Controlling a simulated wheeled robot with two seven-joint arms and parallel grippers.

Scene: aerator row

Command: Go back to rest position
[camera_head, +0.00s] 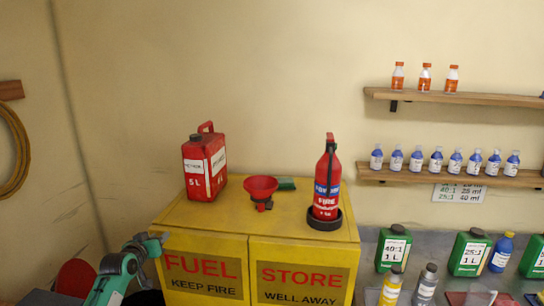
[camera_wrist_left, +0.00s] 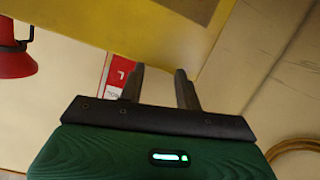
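My left gripper (camera_head: 158,242) is at the lower left of the head view, beside the left front corner of the yellow fuel cabinet (camera_head: 208,239). In the left wrist view its two dark fingers (camera_wrist_left: 160,75) stand apart with nothing held between them. Behind the fingers, the wrist view shows part of the red fuel can (camera_wrist_left: 116,75) and the yellow cabinet edge (camera_wrist_left: 150,25). My right gripper is in neither view.
On the cabinet stand the red can (camera_head: 205,168), a red funnel (camera_head: 261,187), a green item (camera_head: 286,183) and a fire extinguisher (camera_head: 327,185). Shelves (camera_head: 445,97) of bottles hang at right. Green containers (camera_head: 470,254) stand below. A coil (camera_head: 20,155) hangs on the left wall.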

